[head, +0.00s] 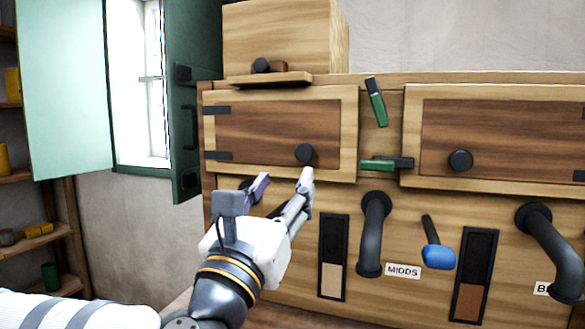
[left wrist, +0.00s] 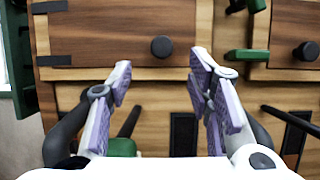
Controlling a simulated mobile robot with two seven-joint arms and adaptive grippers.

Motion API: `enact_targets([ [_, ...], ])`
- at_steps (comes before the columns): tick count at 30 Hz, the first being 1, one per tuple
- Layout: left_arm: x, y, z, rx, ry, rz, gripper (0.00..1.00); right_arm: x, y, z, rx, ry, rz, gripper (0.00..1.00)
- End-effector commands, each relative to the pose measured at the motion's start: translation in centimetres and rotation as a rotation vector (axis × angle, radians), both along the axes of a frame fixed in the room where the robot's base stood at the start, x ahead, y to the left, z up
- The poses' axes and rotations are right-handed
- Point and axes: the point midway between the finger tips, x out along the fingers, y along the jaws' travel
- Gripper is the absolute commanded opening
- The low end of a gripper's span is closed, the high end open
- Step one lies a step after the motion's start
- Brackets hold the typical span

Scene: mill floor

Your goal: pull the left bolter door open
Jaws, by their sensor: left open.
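The left bolter door (head: 262,132) is a brown panel in a pale wood frame, with two black hinges on its left edge. It looks shut, flush with the cabinet front. Its round black knob (head: 305,153) sits at the lower right of the panel. My left gripper (head: 284,182) is open and empty, just below and in front of the knob. In the left wrist view the knob (left wrist: 161,47) shows beyond the gap between the purple-padded fingers (left wrist: 160,68), apart from both. My right gripper is not in view.
Two green-and-black latches sit between the doors, an upper tilted one (head: 376,102) and a lower level one (head: 385,163). The right door (head: 490,135) looks shut. Grey spouts (head: 374,235) and a blue-ended handle (head: 437,256) stick out below. A green shutter (head: 188,110) stands at left.

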Motion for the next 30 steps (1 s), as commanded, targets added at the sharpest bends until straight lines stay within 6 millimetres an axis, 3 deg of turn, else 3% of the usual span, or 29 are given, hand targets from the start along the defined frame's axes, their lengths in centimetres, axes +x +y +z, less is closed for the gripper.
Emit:
enact_targets([
  [3,2.7,-1.0,1.9,0.001,-0.008,0.002,0.46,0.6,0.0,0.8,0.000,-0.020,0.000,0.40],
  [10,6.9,-2.4,3.5,0.004,-0.003,-0.001,0.46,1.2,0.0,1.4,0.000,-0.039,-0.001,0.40],
  [15,8.2,-2.8,3.8,0.004,0.000,-0.002,0.46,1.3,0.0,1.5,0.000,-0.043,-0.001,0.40],
  [22,8.3,-2.9,3.7,0.004,0.001,-0.003,0.46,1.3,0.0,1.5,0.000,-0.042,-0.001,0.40],
  [28,8.3,-2.8,3.7,0.005,0.001,-0.003,0.01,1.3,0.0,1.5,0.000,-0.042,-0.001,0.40],
  [30,8.3,-2.8,3.7,0.005,0.001,-0.003,0.00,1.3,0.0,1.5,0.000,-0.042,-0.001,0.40],
])
